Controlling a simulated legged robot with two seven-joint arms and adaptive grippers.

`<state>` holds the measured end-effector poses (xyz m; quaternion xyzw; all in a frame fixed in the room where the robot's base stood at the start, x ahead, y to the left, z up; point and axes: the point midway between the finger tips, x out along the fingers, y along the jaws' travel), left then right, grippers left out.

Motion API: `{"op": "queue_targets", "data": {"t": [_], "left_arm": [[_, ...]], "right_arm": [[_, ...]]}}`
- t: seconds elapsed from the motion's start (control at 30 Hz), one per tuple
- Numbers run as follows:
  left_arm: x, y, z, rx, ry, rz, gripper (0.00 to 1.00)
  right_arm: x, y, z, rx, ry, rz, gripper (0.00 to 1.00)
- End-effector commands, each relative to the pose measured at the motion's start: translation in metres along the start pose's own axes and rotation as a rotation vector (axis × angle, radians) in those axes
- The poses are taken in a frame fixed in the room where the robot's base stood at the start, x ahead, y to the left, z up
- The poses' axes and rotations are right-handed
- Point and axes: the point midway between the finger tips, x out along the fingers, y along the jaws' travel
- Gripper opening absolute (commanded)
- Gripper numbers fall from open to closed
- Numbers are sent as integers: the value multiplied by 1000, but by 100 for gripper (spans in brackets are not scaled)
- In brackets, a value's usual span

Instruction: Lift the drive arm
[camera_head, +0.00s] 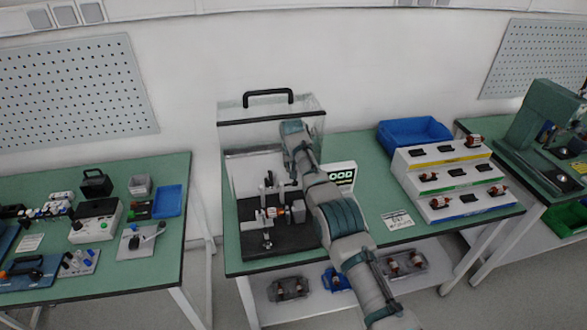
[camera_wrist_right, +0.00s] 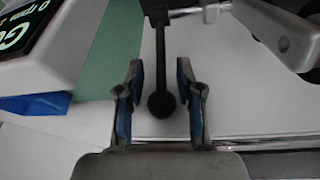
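In the right wrist view a dark lever with a round ball end (camera_wrist_right: 162,103), which looks like the drive arm, hangs between the fingers of my right gripper (camera_wrist_right: 162,106). The gripper is open. Its two blue-padded fingers stand on either side of the ball with a gap on each side. In the head view my right arm reaches over the test rig (camera_head: 252,240) on the middle table, and its gripper and the lever are hidden behind the arm. My left gripper is not in view.
A clear cover with a black handle (camera_head: 268,93) stands at the rig's back. A green-digit display (camera_head: 341,174) is right of the arm. Further right are a tiered white rack (camera_head: 425,160) and a blue bin (camera_head: 405,128). A side table (camera_head: 150,262) stands left.

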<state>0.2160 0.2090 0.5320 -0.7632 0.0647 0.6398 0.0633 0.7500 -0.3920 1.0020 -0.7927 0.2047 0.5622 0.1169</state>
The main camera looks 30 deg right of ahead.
Motion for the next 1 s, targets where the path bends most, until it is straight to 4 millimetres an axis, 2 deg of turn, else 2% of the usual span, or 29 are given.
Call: {"op": "queue_targets", "data": {"t": [0.23, 0.43, 0.73, 1.0], "left_arm": [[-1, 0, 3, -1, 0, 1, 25], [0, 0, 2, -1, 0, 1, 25], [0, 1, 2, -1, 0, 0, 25], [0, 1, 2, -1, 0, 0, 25]], "right_arm": [[-12, -4, -2, -1, 2, 1, 36], [-47, -4, -8, -2, -2, 0, 36], [-48, -6, 10, -3, -4, 1, 36], [-58, -8, 41, -3, -6, 0, 36]]}}
